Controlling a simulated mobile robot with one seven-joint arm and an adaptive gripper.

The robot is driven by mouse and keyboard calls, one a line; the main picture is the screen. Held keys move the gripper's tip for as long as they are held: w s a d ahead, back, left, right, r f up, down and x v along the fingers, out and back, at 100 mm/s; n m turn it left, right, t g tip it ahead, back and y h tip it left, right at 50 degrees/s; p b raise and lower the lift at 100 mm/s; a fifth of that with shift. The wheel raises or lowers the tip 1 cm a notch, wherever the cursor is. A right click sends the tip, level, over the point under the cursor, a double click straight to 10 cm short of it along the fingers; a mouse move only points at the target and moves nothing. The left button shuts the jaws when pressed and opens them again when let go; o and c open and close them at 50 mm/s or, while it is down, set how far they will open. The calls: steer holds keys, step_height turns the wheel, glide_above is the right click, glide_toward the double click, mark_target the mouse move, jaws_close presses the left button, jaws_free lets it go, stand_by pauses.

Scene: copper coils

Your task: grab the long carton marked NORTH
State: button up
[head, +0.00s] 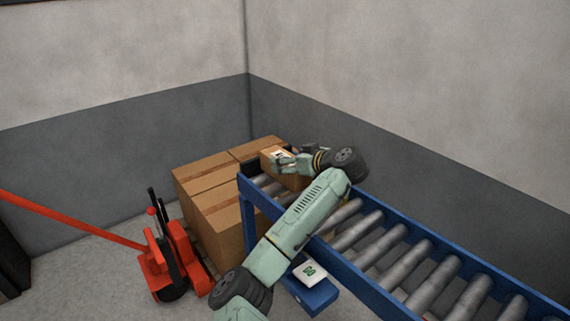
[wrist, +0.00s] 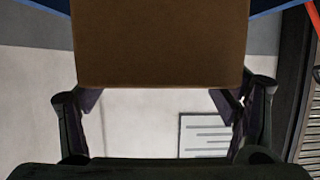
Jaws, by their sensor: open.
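A brown carton (head: 291,181) with a white label on its top lies at the far end of the roller conveyor. The label's lettering is too small to read, so I cannot confirm NORTH. My gripper (head: 284,162) is at this carton and partly covers it. In the wrist view, a plain brown carton face (wrist: 160,42) fills the upper middle. The open fingers (wrist: 159,100) stand to either side of its lower edge, with a pale background showing between them. I cannot tell whether either finger touches it.
The conveyor has blue side rails (head: 375,290) and bare grey rollers towards the lower right. Several larger cartons (head: 215,205) are stacked on a pallet to its left. A red pallet truck (head: 160,262) stands beside them. Walls close in behind the conveyor's far end.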

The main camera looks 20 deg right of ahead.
steer(key=shift+w+f, duration=0.15)
steer(key=shift+w, duration=0.1)
steer(key=shift+c, duration=0.4)
steer(key=c, duration=1.5)
